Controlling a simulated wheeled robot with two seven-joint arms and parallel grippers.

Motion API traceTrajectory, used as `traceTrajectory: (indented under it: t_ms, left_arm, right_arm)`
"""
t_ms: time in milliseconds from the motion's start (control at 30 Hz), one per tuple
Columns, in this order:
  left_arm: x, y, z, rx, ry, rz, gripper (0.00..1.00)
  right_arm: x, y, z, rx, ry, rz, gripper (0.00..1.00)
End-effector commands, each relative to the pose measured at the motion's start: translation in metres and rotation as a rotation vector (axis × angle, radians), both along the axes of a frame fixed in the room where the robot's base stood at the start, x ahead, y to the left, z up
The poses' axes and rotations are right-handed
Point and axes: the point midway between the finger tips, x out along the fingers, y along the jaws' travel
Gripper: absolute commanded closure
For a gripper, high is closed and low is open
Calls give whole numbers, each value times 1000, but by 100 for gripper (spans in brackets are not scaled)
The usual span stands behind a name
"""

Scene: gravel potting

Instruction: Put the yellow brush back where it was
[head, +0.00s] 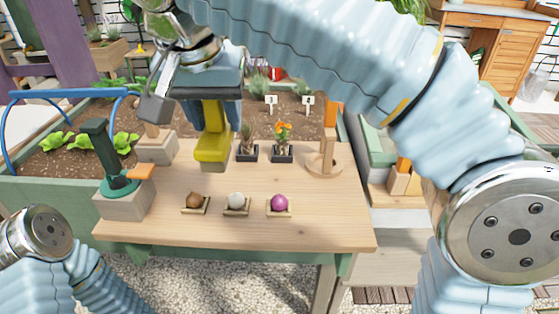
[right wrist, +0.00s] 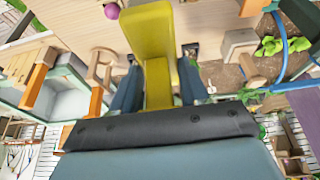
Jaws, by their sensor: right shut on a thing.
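The yellow brush (head: 213,147) hangs from my right gripper (head: 213,122) above the back middle of the wooden table (head: 300,228). My right gripper is shut on it. The wide yellow end points down, with a paler edge beneath. In the right wrist view, the brush (right wrist: 150,35) sits between the two blue-grey fingers (right wrist: 158,85). The brush appears apart from the tabletop. The left arm shows at the lower left in the head view, but its gripper is out of frame.
Brown, pale and magenta balls (head: 279,203) sit on small trays in front. Two potted plants (head: 282,150) stand right of the brush. A wooden stand (head: 325,163) is at right. Concrete blocks (head: 158,147) and a green post (head: 97,150) stand at left.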

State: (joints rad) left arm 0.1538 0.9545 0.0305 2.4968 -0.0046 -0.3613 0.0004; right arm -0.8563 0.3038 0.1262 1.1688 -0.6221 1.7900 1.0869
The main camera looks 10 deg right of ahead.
Motion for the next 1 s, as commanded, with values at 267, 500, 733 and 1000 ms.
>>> traceTrajectory:
  t_ms: [267,500,733,1000]
  left_arm:
    - [0,1,-13,1,1,2,57]
    - [0,1,-24,3,0,4,57]
    - [0,1,-27,3,-1,5,57]
    - [0,3,-32,5,-2,7,57]
  right_arm:
    - [33,-63,-34,0,2,-9,89]
    - [54,-101,-76,-2,3,-4,89]
    - [62,-115,-94,0,2,-3,89]
    - [64,-118,-128,0,1,-2,89]
